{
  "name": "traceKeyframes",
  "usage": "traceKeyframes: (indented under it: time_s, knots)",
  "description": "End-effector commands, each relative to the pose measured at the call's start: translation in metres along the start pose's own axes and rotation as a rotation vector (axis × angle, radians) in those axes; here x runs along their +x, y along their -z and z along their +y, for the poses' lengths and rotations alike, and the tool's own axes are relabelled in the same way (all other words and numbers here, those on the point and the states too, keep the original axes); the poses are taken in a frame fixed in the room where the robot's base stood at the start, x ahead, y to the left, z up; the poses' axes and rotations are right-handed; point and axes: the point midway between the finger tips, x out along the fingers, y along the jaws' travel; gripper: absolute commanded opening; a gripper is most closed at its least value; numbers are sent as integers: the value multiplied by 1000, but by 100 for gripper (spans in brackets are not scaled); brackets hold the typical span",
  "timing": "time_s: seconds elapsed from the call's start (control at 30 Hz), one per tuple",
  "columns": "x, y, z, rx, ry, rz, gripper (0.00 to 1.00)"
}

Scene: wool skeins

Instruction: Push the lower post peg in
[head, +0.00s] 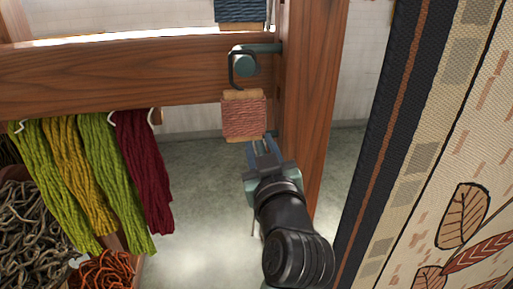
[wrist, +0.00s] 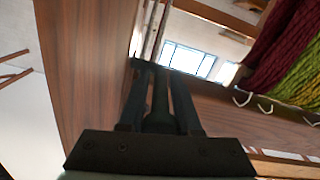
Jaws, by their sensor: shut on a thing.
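The wooden post (head: 308,95) stands upright right of centre in the head view. The lower post peg is teal; only a small bit of it (head: 272,135) shows beside the post, below the pink skein. My gripper (head: 260,146) is at that height, just left of the post, its fingers pointing up in the picture. In the wrist view my gripper (wrist: 160,92) is shut on a dark greenish rod, the peg (wrist: 160,108), lying between the fingers beside the wood. How far the peg sits in the post is hidden.
An upper teal peg (head: 262,48) holds a black hook with a pink skein (head: 244,117), close above my gripper. A wooden rail (head: 110,75) carries green, yellow and dark red skeins at left. A patterned rug (head: 430,150) hangs at right.

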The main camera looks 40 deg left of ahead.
Motion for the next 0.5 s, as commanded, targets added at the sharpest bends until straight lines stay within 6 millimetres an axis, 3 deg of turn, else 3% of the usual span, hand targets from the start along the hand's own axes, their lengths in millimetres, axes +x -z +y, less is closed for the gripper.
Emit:
traceKeyframes:
  time_s: [0.03,0.1,0.5]
  knots:
    - [0,-1,0,0,1,-3,37]
    - [0,-1,-1,0,1,-3,50]
    - [-5,-2,0,1,0,-1,50]
